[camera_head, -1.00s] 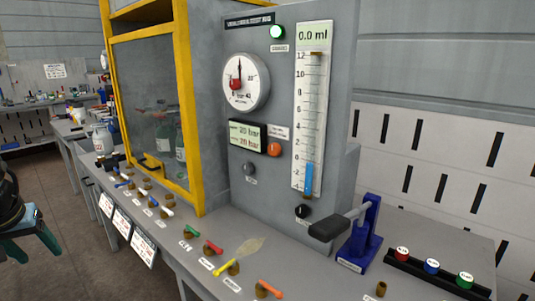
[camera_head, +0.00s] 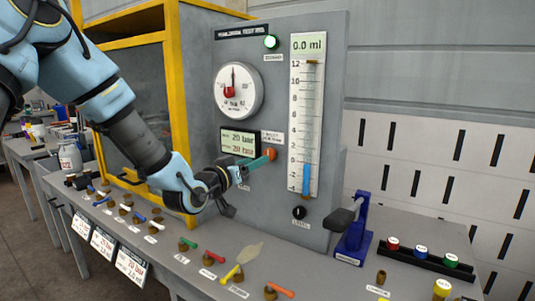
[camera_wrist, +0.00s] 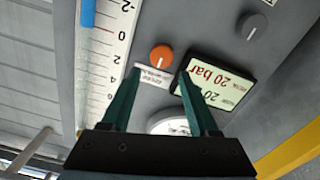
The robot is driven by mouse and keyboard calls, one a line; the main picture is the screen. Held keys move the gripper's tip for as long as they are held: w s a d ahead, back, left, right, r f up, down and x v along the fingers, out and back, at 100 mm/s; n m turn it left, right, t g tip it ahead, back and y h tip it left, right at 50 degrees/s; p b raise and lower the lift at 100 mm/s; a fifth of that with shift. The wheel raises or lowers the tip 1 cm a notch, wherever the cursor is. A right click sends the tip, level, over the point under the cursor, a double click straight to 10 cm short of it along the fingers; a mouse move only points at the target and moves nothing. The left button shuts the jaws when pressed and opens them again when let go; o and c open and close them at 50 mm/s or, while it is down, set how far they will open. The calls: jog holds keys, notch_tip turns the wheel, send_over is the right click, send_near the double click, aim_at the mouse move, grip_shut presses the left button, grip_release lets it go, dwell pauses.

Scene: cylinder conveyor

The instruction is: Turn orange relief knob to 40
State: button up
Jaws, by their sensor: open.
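The orange relief knob (camera_head: 271,154) sits on the grey panel, right of the pressure display (camera_head: 239,143). In the wrist view the orange knob (camera_wrist: 161,57) shows beyond the fingertips, with a white label (camera_wrist: 153,79) beside it. The display (camera_wrist: 214,78) reads 20 bar on both lines. My gripper (camera_head: 262,162) has green fingers and reaches in from the left, its tips close to the knob in the head view. In the wrist view my gripper (camera_wrist: 160,82) is open, with nothing between the fingers. I cannot tell whether a fingertip touches the panel.
A round gauge (camera_head: 238,91) is above the display. The level scale (camera_head: 305,115) is right of the knob, with a black knob (camera_head: 299,212) below it. A blue hand pump (camera_head: 354,235) and small coloured valve handles (camera_head: 280,290) stand on the bench. A yellow-framed cabinet (camera_head: 180,110) is at left.

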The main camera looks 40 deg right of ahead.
aim_at(270, 154)
jog(key=p+x, duration=0.2)
jog(key=x, duration=0.5)
jog(key=shift+c, duration=0.4)
grip_shut()
